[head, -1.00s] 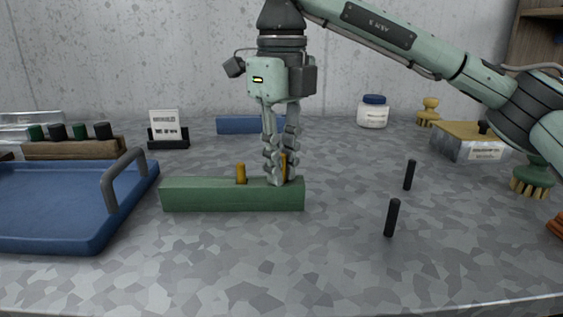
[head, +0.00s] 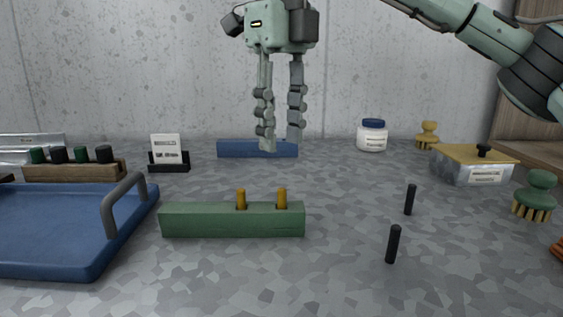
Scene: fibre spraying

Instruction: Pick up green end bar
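The green end bar (head: 200,221) lies on the grey speckled table in the middle of the head view. Two yellow pegs (head: 241,199) stand up from its top. My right gripper (head: 281,148) is in the air above and behind the bar, pointing down. Its two fingers are apart with nothing between them. It does not touch the bar. My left gripper is not in view.
A blue tray (head: 40,225) with a grey handle is at the left. Two upright black pegs (head: 393,244) stand to the right of the bar. A blue bar (head: 232,149) lies behind the gripper. A metal box (head: 462,171), brushes (head: 538,190) and a white jar (head: 371,139) are at the right.

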